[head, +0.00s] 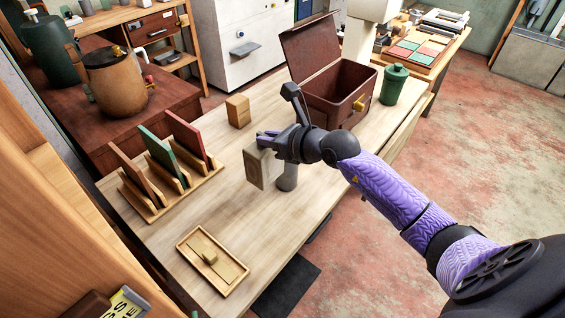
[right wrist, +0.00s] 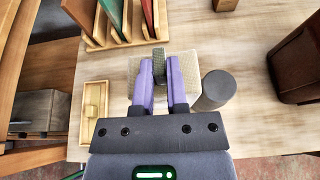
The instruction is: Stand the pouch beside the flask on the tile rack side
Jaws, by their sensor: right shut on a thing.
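My right gripper (head: 266,142) is shut on the upper part of the pale tan pouch (head: 254,170), which hangs upright below the fingers. In the right wrist view the purple fingers (right wrist: 160,75) close on a dark strip at the pouch's top, and its pale body (right wrist: 133,66) shows behind them. I cannot tell whether its base touches the table. The grey cylindrical flask (head: 287,180) stands just right of the pouch, partly hidden by my gripper; it also shows in the right wrist view (right wrist: 216,88). The tile rack (head: 200,182) with several upright tiles stands left. My left gripper is out of view.
A wooden block (head: 238,111) stands behind the pouch. A brown open-lidded box (head: 335,98) and a green canister (head: 394,86) stand at the table's far right. A shallow wooden tray (head: 236,286) lies at the front. The table between rack and pouch is clear.

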